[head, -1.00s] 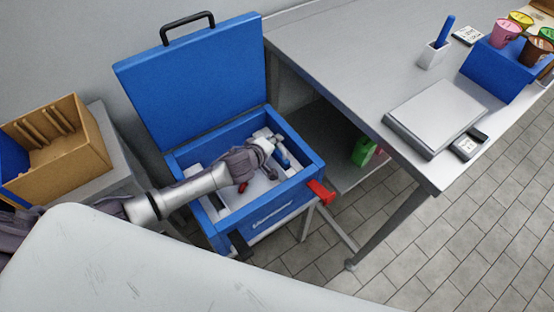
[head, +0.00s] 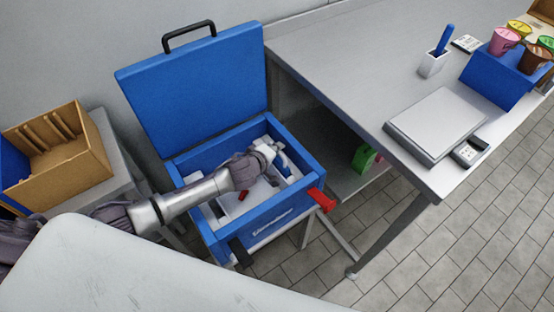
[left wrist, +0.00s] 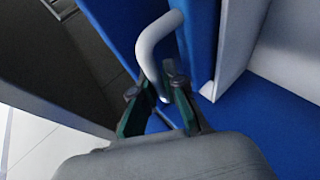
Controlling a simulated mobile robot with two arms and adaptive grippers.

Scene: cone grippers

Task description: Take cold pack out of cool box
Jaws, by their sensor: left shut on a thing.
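The blue cool box (head: 303,150) stands open on a stand, its blue lid (head: 190,90) raised at the back. My left gripper (head: 272,150) reaches over the front left of the box into its right part. In the left wrist view, my left gripper (left wrist: 157,102) is shut on a pale curved handle (left wrist: 150,45) beside a blue surface. A small blue piece, seemingly the cold pack (head: 282,160), shows beside the fingers in the head view. The arm and fingers hide most of it. I cannot tell whether it is lifted. My right gripper is not in view.
A brown carton (head: 60,165) stands on a side stand at left.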

